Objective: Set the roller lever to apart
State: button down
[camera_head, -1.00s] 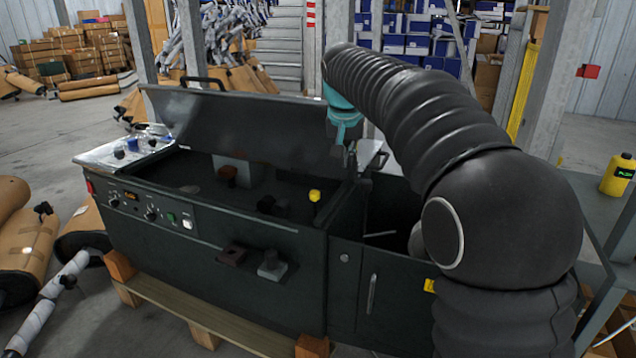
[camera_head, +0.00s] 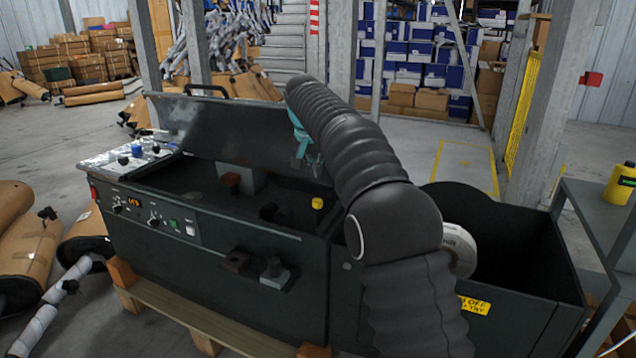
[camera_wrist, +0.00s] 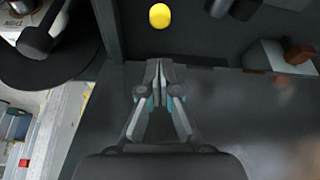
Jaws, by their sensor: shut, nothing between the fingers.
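A lever with a yellow knob (camera_head: 317,203) stands at the right end of the dark machine's top (camera_head: 240,225); I take it to be the roller lever. The knob also shows at the top of the wrist view (camera_wrist: 159,16), beyond my fingertips and apart from them. My gripper (camera_head: 314,168) is behind and above the knob in the head view, partly hidden by my arm. In the wrist view my gripper (camera_wrist: 158,68) is shut and empty, its fingertips together. Most of the lever's stem is hidden.
A raised dark lid (camera_head: 235,130) stands along the machine's back. An open dark bin (camera_head: 520,245) with a white roll (camera_head: 459,245) adjoins on the right.

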send_over(318, 217)
jog(key=w, duration=0.3)
notch_tip(318, 217, down, 9)
jog(key=shift+s+d+r+b, duration=0.15)
jog(key=shift+s+b, duration=0.05)
jog(key=shift+b, duration=0.2)
jog(key=shift+b, duration=0.35)
